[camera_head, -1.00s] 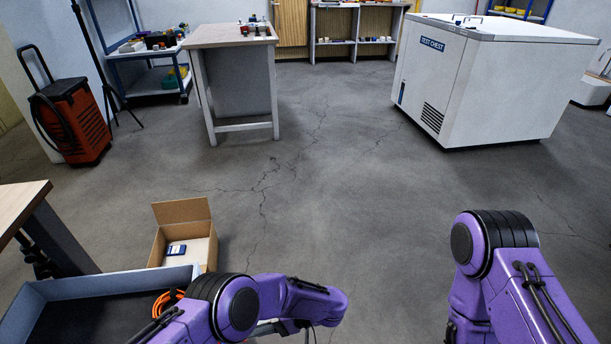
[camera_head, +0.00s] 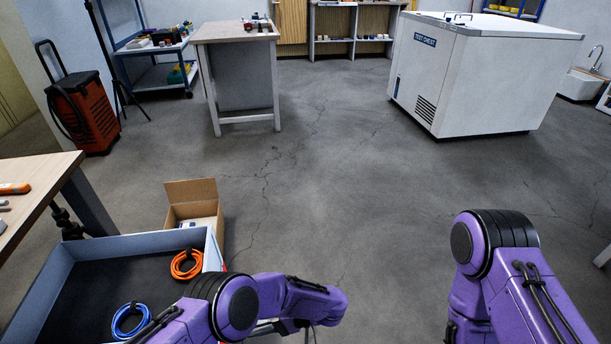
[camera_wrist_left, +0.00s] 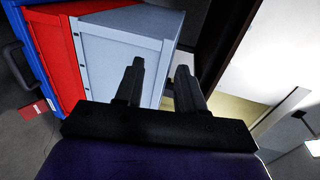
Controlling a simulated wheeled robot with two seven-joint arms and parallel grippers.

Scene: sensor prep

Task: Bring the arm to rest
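My left arm (camera_head: 265,304) is purple and black, folded at the bottom of the head view with its forearm pointing right. In the left wrist view my left gripper (camera_wrist_left: 160,75) shows two black fingers apart with nothing between them. Behind the fingers are a grey drawer unit (camera_wrist_left: 122,50), a red one (camera_wrist_left: 57,50) and a blue edge; none is visibly touched. My right arm (camera_head: 490,270) is bent at the lower right of the head view; its gripper is hidden or out of frame.
A grey tray (camera_head: 192,241) with an orange cable coil (camera_head: 186,265) and a blue one (camera_head: 130,321) lies by my left arm. An open cardboard box (camera_head: 192,190) is behind it; a wooden workbench (camera_head: 40,178) is left. A white test chest (camera_head: 485,80) stands far right. The middle floor is clear.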

